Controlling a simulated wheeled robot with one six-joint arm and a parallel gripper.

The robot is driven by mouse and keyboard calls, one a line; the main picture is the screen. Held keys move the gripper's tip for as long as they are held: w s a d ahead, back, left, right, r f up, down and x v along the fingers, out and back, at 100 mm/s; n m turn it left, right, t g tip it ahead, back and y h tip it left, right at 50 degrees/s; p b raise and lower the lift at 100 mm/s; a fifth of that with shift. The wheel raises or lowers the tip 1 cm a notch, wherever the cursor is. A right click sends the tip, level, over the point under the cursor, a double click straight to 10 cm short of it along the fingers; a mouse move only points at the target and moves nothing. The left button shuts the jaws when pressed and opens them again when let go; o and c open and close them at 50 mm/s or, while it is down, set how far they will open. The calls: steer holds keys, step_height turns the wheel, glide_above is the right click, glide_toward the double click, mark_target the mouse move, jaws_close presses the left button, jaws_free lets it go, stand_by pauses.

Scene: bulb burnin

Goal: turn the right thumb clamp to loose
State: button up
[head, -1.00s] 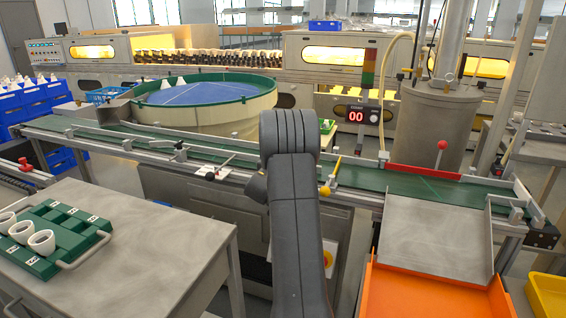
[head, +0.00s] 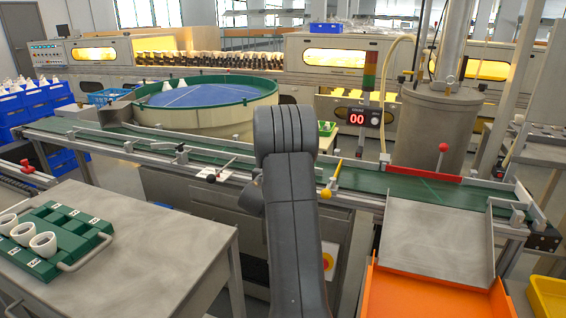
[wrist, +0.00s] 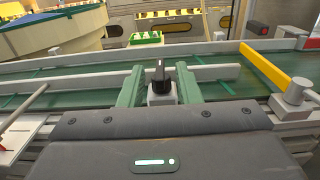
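A thumb clamp with a black knob (wrist: 159,74) on a pale grey block (wrist: 161,95) stands at the conveyor rail in the wrist view. My gripper (wrist: 159,83) has its two green fingers on either side of this knob. The fingers are open, with a narrow gap visible on both sides of it. The knob's thin grip stands upright; its exact turn is hard to read. In the head view my arm hides this clamp and my gripper. Another clamp with a dark knob (head: 180,148) shows farther left on the conveyor.
A yellow bar (wrist: 265,66) and a grey round post (wrist: 297,91) are close on the right in the wrist view. A rod (wrist: 24,107) is at the left. The green conveyor belt (head: 372,180) is empty near here. A grey table (head: 165,235) stands front left.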

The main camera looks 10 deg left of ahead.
steer(key=s+a, duration=0.1)
steer(key=s, duration=0.6)
steer(key=shift+s+a, duration=0.15)
steer(key=shift+s, duration=0.05)
steer(key=w, duration=0.4)
steer(key=w+d, duration=0.1)
steer(key=w, duration=0.2)
steer(key=w+d, duration=0.1)
steer(key=w, duration=0.3)
steer(key=shift+w, duration=0.35)
steer(key=shift+w+r, duration=0.1)
steer(key=shift+w, duration=0.05)
steer(key=shift+d, duration=0.1)
